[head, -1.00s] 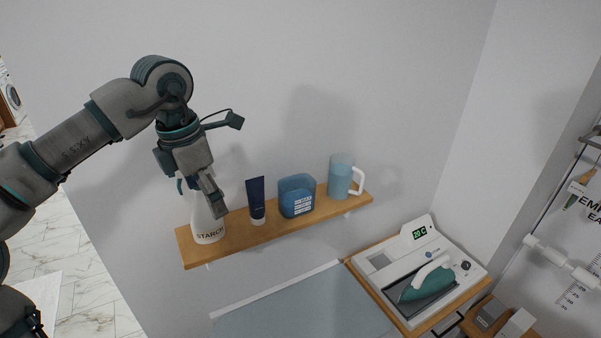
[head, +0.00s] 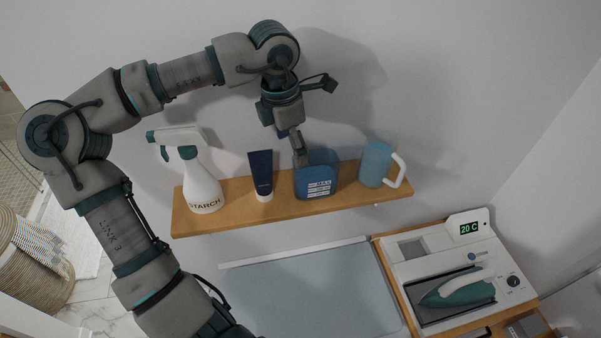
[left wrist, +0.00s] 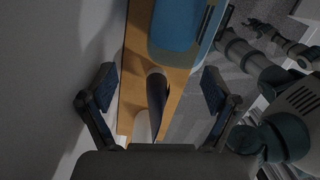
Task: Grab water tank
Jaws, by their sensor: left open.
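The water tank (head: 316,184), a blue translucent container with a white label, stands on the wooden shelf (head: 285,207) between a dark tube and a blue jug. In the left wrist view a blue body, seemingly the tank (left wrist: 178,28), shows at the top, beyond the fingers. My left gripper (head: 300,152) is above and in front of the tank's upper left part, pointing down and overlapping it in the picture. Its fingers are spread and empty in the left wrist view (left wrist: 158,88). Whether they touch the tank cannot be told.
A white starch spray bottle (head: 203,187) and the dark tube (head: 261,175) stand left of the tank. The blue jug (head: 376,164) with a white handle stands right. An iron (head: 458,290) rests on its station below right. The wall is close behind the shelf.

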